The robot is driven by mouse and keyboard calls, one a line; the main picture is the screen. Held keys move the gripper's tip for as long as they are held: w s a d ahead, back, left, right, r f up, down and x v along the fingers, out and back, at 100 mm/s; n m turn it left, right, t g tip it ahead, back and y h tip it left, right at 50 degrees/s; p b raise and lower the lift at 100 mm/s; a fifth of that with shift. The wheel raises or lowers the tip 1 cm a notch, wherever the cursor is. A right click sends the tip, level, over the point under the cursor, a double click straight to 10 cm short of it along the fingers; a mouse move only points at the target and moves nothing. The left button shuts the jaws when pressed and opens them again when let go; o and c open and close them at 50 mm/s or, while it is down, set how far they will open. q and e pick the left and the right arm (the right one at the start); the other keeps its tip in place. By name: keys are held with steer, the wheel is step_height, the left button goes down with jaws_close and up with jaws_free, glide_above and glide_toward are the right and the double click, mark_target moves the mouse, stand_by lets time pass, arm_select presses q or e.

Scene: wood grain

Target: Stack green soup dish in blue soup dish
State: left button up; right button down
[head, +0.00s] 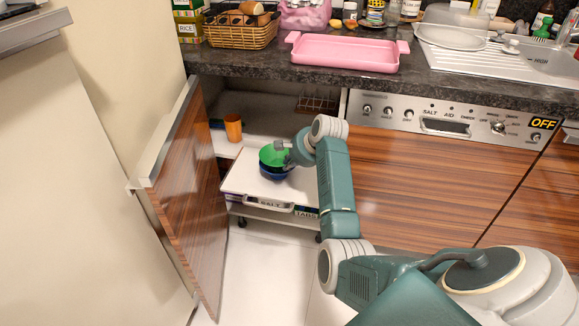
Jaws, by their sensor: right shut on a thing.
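The green soup dish (272,155) is at the middle left of the head view, tilted a little. My right gripper (287,157) is shut on its right rim. The blue soup dish (272,173) is directly below the green one and sits on a white cart top (240,180). The green dish overlaps the blue one from above; I cannot tell whether it rests on it. My left gripper does not show.
A cabinet door (185,200) stands open on the left. An orange cup (233,127) stands inside the open cabinet, left of the dishes. A pink tray (345,52) and a bread basket (240,33) are on the dark counter above. The floor (265,280) in front is clear.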

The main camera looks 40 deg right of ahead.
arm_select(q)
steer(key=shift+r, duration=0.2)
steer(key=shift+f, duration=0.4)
arm_select(e)
steer(key=shift+f, duration=0.35)
steer(key=c, duration=1.9)
jaws_free()
steer(key=shift+f, duration=0.1)
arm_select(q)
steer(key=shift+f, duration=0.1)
